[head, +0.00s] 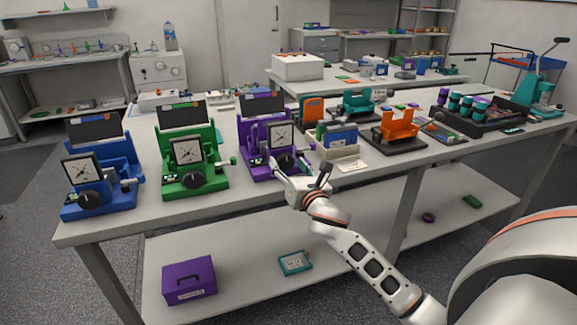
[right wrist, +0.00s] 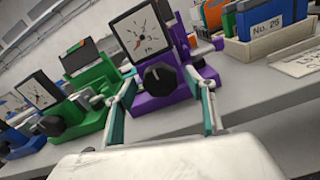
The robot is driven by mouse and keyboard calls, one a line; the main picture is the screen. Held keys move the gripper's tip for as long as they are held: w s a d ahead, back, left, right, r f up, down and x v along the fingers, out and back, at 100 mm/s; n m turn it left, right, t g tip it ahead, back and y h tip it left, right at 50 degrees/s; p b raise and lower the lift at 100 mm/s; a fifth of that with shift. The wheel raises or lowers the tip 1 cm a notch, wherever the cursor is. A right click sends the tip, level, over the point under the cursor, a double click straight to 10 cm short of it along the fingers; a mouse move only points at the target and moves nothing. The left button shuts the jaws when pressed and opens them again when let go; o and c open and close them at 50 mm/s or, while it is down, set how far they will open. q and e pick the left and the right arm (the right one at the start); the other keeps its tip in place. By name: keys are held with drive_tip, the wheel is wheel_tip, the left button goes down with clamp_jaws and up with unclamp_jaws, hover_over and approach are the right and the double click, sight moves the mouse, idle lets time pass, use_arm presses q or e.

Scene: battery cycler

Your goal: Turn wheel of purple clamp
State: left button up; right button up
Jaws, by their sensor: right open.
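The purple clamp (head: 252,147) stands on the table between the green clamp and a box of cards. It has a dial gauge (head: 280,134) and a dark wheel on its front. In the right wrist view the purple clamp (right wrist: 180,87) shows its black wheel (right wrist: 160,76) below the gauge, between my fingers in the picture. My right gripper (head: 294,169) is in front of the purple clamp at the table's front edge. It also shows in the right wrist view (right wrist: 166,90), open and empty, its fingers spread to either side of the wheel. I cannot tell whether a finger touches the wheel. My left gripper is out of view.
A green clamp (head: 195,160) and a blue clamp (head: 98,181) stand to the left. A card box (head: 340,151) stands close on the right, with an orange holder (head: 397,128) beyond. A purple case (head: 189,280) sits on the lower shelf.

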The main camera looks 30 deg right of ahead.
drive_tip(key=c, duration=1.1)
